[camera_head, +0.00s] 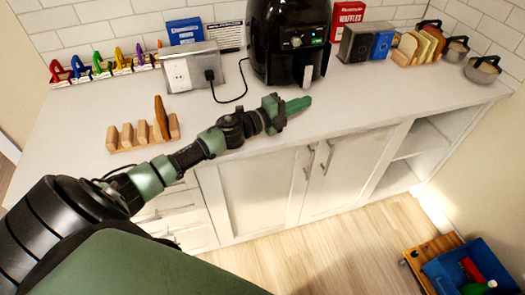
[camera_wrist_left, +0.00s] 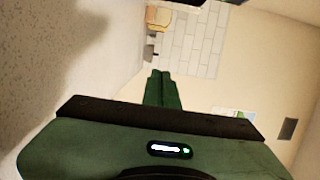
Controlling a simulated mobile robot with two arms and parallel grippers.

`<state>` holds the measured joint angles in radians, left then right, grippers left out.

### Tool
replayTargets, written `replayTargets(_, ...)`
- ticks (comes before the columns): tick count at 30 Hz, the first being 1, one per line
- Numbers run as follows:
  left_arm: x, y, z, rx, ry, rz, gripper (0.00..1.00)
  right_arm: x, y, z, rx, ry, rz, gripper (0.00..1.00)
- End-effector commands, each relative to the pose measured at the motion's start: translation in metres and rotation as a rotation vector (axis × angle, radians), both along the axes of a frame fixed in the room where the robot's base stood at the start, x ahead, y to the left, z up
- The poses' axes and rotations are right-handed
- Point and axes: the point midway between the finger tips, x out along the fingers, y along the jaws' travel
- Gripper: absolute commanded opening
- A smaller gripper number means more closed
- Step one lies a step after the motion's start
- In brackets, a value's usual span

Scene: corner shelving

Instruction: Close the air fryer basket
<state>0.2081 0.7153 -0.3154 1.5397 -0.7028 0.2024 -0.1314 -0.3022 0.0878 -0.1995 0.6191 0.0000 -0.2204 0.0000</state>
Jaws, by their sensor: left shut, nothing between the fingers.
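The black air fryer (camera_head: 290,40) stands at the back of the white counter, with a dial and a small green label on its front. Its basket handle (camera_head: 307,76) points toward me, with a pale end. I cannot tell how far out the basket is. My left gripper (camera_head: 300,105) is shut and empty, just in front of and below the handle, above the counter's front edge. Its green fingers point right. In the left wrist view the shut fingers (camera_wrist_left: 162,90) show together with nothing between them. My right gripper is not in view.
A wall outlet box (camera_head: 190,70) with a plugged-in cord is left of the fryer. A wooden rack (camera_head: 145,132) sits on the counter at the left. Boxes (camera_head: 366,42), a bread holder (camera_head: 418,48) and pots (camera_head: 483,68) stand at the right. A blue bin (camera_head: 440,265) is on the floor.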

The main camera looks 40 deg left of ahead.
Motion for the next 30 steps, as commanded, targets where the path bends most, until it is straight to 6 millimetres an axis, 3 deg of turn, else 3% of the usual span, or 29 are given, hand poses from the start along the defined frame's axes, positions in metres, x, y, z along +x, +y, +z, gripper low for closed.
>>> replayTargets(10, -0.044, -0.057, 0.002, -0.005, 0.002, -0.003, 0.00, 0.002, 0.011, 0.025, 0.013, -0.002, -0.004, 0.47)
replayTargets(16, -0.073, -0.084, -0.004, -0.001, 0.002, -0.004, 0.00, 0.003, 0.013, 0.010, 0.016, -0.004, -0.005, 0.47)
replayTargets(30, -0.159, -0.046, -0.006, 0.000, 0.005, -0.002, 0.00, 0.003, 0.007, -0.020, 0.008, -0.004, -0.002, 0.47)
